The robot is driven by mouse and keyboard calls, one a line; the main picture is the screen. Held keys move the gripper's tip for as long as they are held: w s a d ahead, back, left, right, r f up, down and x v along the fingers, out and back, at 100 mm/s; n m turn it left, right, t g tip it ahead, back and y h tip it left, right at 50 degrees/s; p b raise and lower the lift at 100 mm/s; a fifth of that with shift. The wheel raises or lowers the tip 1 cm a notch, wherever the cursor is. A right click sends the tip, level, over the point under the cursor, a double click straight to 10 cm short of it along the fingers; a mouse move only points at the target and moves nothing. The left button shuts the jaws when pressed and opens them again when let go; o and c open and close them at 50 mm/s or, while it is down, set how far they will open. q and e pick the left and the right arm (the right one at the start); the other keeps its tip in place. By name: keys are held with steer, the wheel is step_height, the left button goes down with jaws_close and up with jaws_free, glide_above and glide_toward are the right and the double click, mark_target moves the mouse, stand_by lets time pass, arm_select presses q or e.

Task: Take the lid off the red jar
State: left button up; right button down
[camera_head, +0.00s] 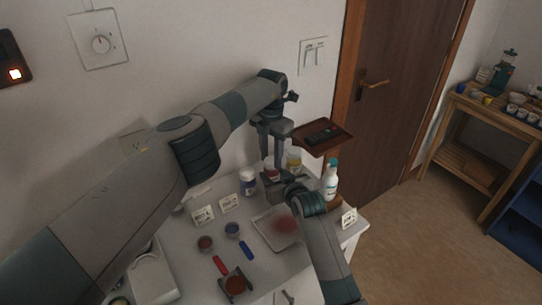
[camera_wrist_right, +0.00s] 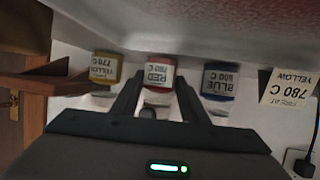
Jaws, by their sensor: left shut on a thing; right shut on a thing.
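The red jar (camera_head: 271,174) stands near the wall on the white cabinet top. In the right wrist view, which is upside down, its label "RED 780 C" (camera_wrist_right: 157,73) shows between two dark fingers. My right gripper (camera_head: 279,188) reaches in from the front and is shut on the jar body; it also shows in the wrist view (camera_wrist_right: 157,97). My left gripper (camera_head: 272,158) points down from above and is shut at the jar's top, on the lid. The lid is mostly hidden by the fingers, so I cannot tell whether it still sits on the rim.
A blue jar (camera_head: 248,184) and yellow jar (camera_head: 294,161) flank it closely. A white bottle (camera_head: 331,180) stands right. A wall shelf (camera_head: 341,133) holds a dark device. A tray with red powder (camera_head: 266,238), small dishes (camera_head: 205,243) and label cards (camera_head: 203,215) lie in front.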

mark_target(271, 160)
arm_select(q)
steer(key=n, duration=0.5)
steer(key=shift+n, duration=0.4)
steer(key=n, duration=0.5)
steer(key=shift+r+n, duration=0.1)
steer(key=shift+n, duration=0.3)
steer(key=n, duration=0.5)
steer(key=shift+n, duration=0.4)
steer(key=n, duration=0.4)
steer(key=shift+n, duration=0.3)
steer(key=shift+w+r, duration=0.1)
steer(key=shift+r, duration=0.25)
steer(key=shift+r, duration=0.7)
steer(key=shift+r, duration=0.2)
steer(key=shift+r, duration=1.85)
